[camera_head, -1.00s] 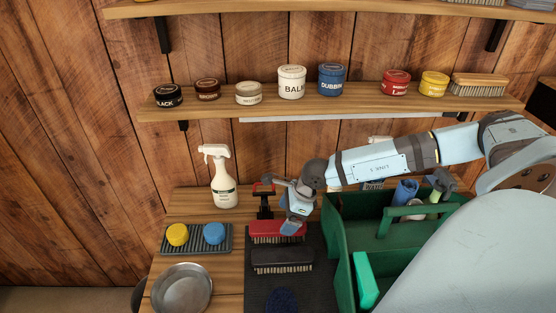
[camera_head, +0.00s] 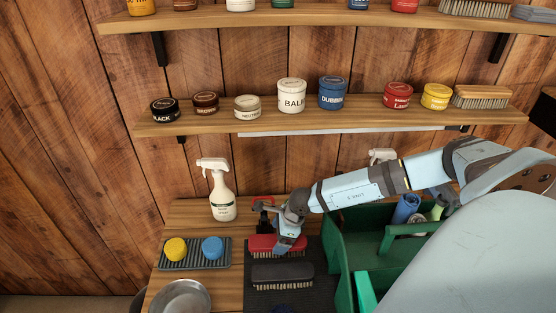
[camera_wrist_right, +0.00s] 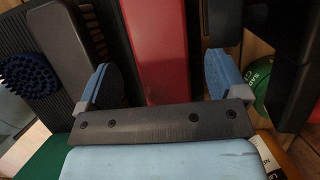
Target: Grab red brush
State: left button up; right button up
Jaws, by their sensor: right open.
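The red brush (camera_head: 262,242) lies bristles down at the back of the dark mat (camera_head: 252,292), behind a black brush (camera_head: 282,276). My right gripper (camera_head: 284,246) is over the red brush and covers part of it in the head view. In the right wrist view, the red back of the brush (camera_wrist_right: 160,45) runs between the two spread blue fingers of the gripper (camera_wrist_right: 160,82), with a gap on each side. The gripper is open and holds nothing. My left gripper is not in view.
A green tote (camera_head: 345,265) stands close on the right of the mat. A white spray bottle (camera_head: 221,192) and a ridged tray (camera_head: 195,264) with yellow and blue round pieces are on the left. A metal bowl (camera_head: 180,298) is in front. A blue round brush (camera_wrist_right: 28,75) shows in the wrist view.

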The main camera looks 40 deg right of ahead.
jog(key=x, duration=0.1)
jog(key=p+x, duration=0.1)
jog(key=x, duration=0.1)
jog(key=shift+s+d+f, duration=0.1)
jog(key=shift+d+f, duration=0.05)
jog(key=shift+f, duration=0.8)
jog(key=c, duration=1)
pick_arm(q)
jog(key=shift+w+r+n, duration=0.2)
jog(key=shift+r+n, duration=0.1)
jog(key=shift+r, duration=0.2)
pick_arm(e)
jog(key=shift+c, duration=0.6)
jog(key=shift+r, duration=0.1)
